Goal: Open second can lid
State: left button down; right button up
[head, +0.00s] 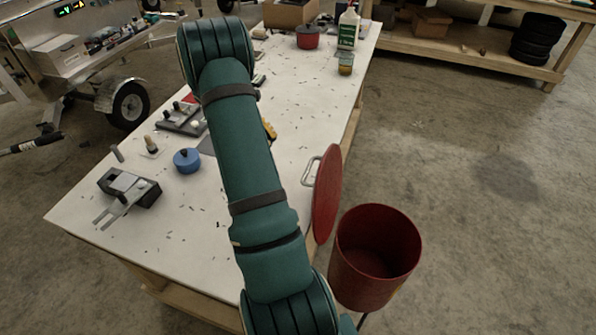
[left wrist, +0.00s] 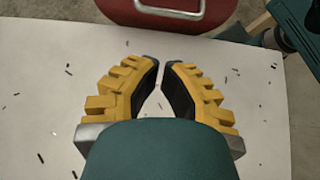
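The red can (head: 374,258) stands on the floor beside the table's right edge, with its mouth open. Its round red lid (head: 328,196) stands raised on edge at the can's left side, by the table edge. A metal handle (head: 310,171) on the lid faces the table. In the left wrist view, the red lid (left wrist: 180,25) and its handle (left wrist: 170,10) are at the top, beyond the fingertips. My left gripper (left wrist: 160,63) is over the table, apart from the lid, its tips almost together and nothing between them. In the head view the left gripper (head: 268,128) is mostly hidden behind my arm. My right gripper is out of view.
The white table (head: 200,235) carries a blue round container (head: 187,160), a grey tool (head: 129,188), a small red pot (head: 307,37) and a white bottle (head: 348,27). A wooden shelf (head: 470,50) stands at the back right. The floor right of the can is clear.

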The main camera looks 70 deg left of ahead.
aim_at(328, 165)
pick_arm(q)
jog(key=w+d+f+g+y+b, duration=0.1)
jog(key=w+d+f+b, duration=0.1)
jog(key=w+d+f, duration=0.3)
jog(key=shift+w+d+b, duration=0.35)
jog(key=shift+w+d, duration=0.15)
jog(key=shift+w, duration=0.25)
dwell(0.3)
jog(key=w+d+r+p, duration=0.1)
jog(key=w, duration=0.1)
jog(key=w+d+g+y+p, duration=0.1)
jog(key=d+p, duration=0.1)
jog(key=w+d+r+g+y+p, duration=0.1)
jog(key=w+p, duration=0.1)
jog(key=shift+w+d+r, duration=0.3)
jog(key=shift+r, duration=0.05)
jog(key=shift+w+d, duration=0.3)
jog(key=shift+w, duration=0.1)
